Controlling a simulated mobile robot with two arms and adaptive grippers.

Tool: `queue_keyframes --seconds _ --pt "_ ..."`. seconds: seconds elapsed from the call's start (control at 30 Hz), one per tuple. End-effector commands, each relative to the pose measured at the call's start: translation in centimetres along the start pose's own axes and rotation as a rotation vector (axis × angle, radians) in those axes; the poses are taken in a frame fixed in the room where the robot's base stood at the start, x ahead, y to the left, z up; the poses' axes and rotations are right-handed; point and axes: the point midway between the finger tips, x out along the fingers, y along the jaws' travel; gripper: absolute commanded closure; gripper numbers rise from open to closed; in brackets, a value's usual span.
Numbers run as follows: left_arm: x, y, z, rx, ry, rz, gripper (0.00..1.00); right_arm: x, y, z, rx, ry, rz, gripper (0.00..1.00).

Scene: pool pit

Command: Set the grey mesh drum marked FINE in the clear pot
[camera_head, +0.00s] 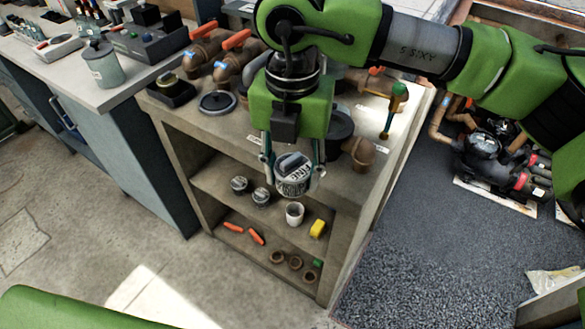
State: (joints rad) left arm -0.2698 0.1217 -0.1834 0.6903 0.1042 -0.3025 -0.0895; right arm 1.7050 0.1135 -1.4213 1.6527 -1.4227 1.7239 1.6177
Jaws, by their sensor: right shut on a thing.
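My right gripper (292,170) comes down from the top of the head view. It is shut on the grey drum marked FINE (293,182), which it holds upright or nearly so in front of the shelf unit's open front. The lettering is on the drum's pale top. A dark round pot (340,128) stands on the unit's top just behind and right of the gripper, partly hidden by it. I cannot tell whether this is the clear pot, as no see-through wall shows plainly. My left gripper is not in view.
The shelf unit (180,135) has pipes with orange handles (236,39) and a round black lid (217,102) on top. Small jars (239,185), a white cup (294,213) and a yellow block (317,228) sit inside. A grey canister (103,64) stands on the left counter.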

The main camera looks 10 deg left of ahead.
Motion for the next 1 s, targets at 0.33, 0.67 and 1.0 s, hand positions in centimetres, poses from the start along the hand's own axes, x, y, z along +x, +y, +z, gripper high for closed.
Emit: queue_keyframes --seconds 0.33,0.67,1.0 --pt "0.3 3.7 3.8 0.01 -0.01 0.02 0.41 0.0 0.0 0.0 0.0 0.0 0.0 0.81" --pt "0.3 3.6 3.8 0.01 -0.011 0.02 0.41 0.2 -1.7 0.7 -0.191 0.001 0.004 0.81" --pt "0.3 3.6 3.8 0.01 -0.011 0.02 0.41 0.9 -6.3 2.2 -0.768 -0.004 0.013 0.81"
